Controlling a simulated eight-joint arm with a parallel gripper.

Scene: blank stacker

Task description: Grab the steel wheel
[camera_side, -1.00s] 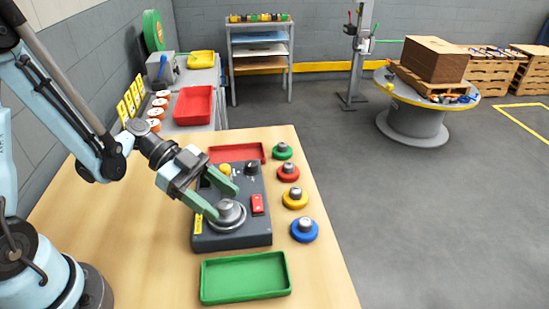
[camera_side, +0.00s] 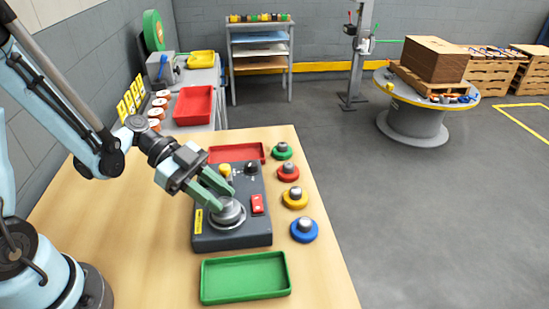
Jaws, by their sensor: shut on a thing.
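The steel wheel (camera_side: 228,215) is a round grey metal piece on the dark control box (camera_side: 232,238), near the box's front. My gripper (camera_side: 223,200) reaches it from the upper left, with its green fingers closed on the raised middle of the wheel. The wheel still sits on the box. The finger tips partly cover the wheel's hub.
The box also bears a red switch (camera_side: 257,204), a yellow button (camera_side: 225,170) and a black knob (camera_side: 251,168). A green tray (camera_side: 244,277) lies in front and a red tray (camera_side: 237,152) behind. Several coloured round pieces with metal knobs, including a blue one (camera_side: 304,231), stand to the right.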

